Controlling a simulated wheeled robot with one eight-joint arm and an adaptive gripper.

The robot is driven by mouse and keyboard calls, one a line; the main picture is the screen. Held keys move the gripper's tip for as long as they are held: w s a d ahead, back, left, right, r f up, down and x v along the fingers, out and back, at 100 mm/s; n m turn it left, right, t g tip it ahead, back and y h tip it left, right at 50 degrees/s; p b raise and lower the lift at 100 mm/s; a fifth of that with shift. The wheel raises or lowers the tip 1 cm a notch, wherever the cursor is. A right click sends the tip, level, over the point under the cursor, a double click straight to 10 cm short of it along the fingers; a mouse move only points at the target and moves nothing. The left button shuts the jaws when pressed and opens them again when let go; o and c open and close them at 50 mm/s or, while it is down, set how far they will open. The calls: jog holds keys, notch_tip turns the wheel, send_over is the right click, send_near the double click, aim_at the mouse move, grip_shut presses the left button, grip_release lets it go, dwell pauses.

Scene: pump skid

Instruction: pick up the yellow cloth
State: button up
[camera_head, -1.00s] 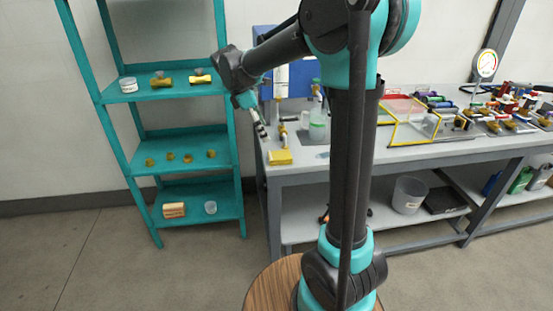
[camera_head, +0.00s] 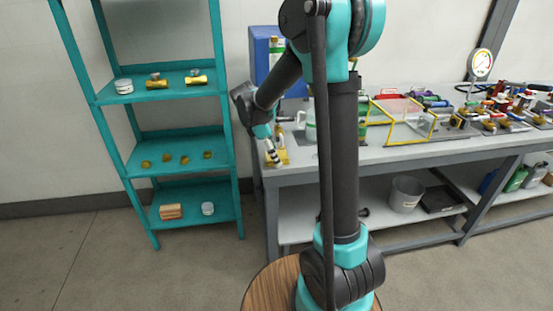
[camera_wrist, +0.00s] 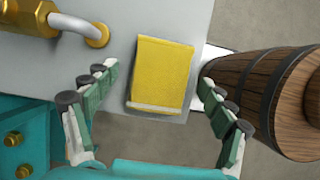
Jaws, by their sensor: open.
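The yellow cloth (camera_wrist: 162,72) lies folded on the grey bench top near its corner, with a pale edge on its near side. In the wrist view it shows ahead of and between the fingers of my gripper (camera_wrist: 158,105), which is open and empty. In the head view my gripper (camera_head: 272,157) is over the left front corner of the bench, and the yellow cloth (camera_head: 283,157) is partly hidden behind it. I cannot tell whether the fingers touch the cloth.
A brass fitting with a pipe (camera_wrist: 60,22) is left of the cloth in the wrist view. A teal shelf (camera_head: 180,172) stands left of the bench (camera_head: 400,150). A yellow-framed case (camera_head: 400,120) and many small parts sit farther right.

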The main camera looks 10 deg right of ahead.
jog(key=c, duration=1.2)
jog(key=shift+r, duration=0.1)
jog(key=shift+c, duration=0.2)
notch_tip(320, 180, up, 20)
